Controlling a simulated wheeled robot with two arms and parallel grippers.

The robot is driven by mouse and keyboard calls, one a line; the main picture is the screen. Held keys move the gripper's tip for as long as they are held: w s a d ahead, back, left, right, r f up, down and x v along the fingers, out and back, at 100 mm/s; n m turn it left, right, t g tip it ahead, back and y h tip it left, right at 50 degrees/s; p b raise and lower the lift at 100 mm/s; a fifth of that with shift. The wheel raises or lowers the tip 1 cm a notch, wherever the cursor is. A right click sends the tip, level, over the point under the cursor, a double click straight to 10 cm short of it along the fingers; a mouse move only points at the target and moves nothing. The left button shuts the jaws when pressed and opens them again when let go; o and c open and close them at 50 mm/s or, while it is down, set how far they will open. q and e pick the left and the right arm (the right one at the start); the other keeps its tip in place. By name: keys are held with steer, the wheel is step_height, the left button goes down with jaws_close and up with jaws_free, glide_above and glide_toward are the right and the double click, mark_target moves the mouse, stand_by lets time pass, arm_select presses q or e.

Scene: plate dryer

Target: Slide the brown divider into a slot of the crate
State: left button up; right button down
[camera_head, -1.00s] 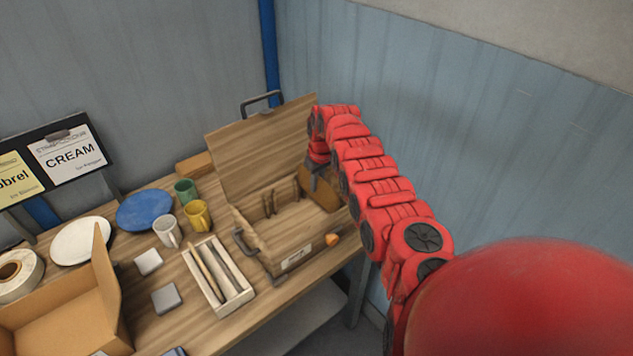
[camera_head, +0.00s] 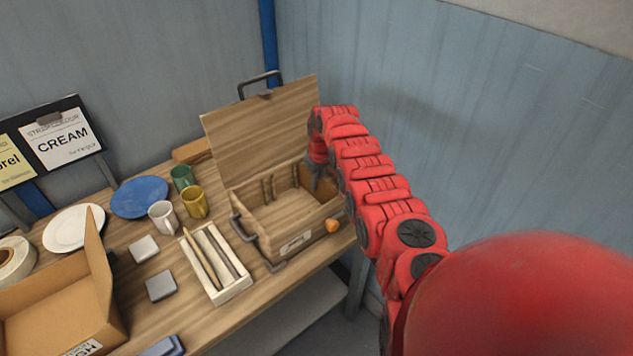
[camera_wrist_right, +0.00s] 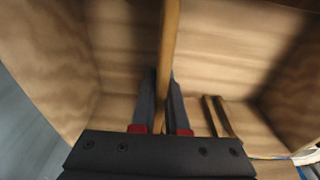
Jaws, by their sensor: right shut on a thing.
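The crate (camera_head: 312,231) is a wooden box with its lid (camera_head: 258,135) standing open at the back. My right gripper (camera_head: 314,183) reaches down into its right end. In the right wrist view the gripper (camera_wrist_right: 162,82) is shut on the brown divider (camera_wrist_right: 171,38), which shows edge-on as a thin strip between the fingers. Thin wooden ribs (camera_wrist_right: 216,117) stand on the crate wall beside the fingers; ribs (camera_head: 268,190) also show in the head view. The divider's lower edge and its fit in any slot cannot be made out. My left gripper is not in view.
Left of the crate are a tray (camera_head: 238,290) with sticks, white (camera_head: 163,219), yellow (camera_head: 194,203) and green (camera_head: 181,178) mugs, and blue (camera_head: 139,197) and white (camera_head: 73,229) plates. A cardboard box (camera_head: 55,290) stands at front left. An orange object (camera_head: 332,225) sits by the crate's front.

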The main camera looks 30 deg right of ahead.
steer(key=c, duration=0.8)
jaws_free()
steer(key=shift+c, duration=0.2)
step_height(320, 180, up, 17)
steer(key=s+b, duration=0.2)
steer(key=b, duration=0.2)
steer(key=shift+s, duration=0.25)
steer(key=shift+d+r, duration=0.1)
